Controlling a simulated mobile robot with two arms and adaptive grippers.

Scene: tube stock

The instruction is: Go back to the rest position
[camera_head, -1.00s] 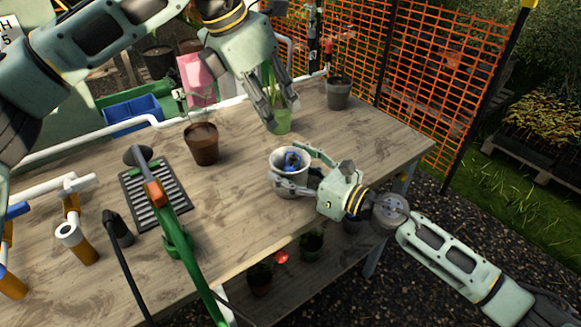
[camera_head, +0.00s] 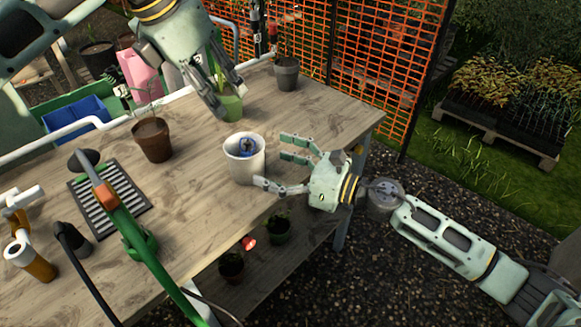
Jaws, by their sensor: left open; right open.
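My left gripper (camera_head: 224,98) comes in from the upper left and is open. It hangs in front of a green pot with a plant (camera_head: 231,106) near the back of the table; I cannot tell whether they touch. My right gripper (camera_head: 278,170) is open at the table's right front edge. Its fingers point left toward a white pot (camera_head: 246,170) and are clear of its wall or close beside it.
A brown pot (camera_head: 153,140) and a grey pot (camera_head: 286,74) stand on the table. A black grate (camera_head: 112,200), a green hose wand (camera_head: 139,240) and pipe fittings (camera_head: 32,262) lie at left. Small pots sit on the lower shelf (camera_head: 215,280). Orange netting (camera_head: 370,60) stands behind.

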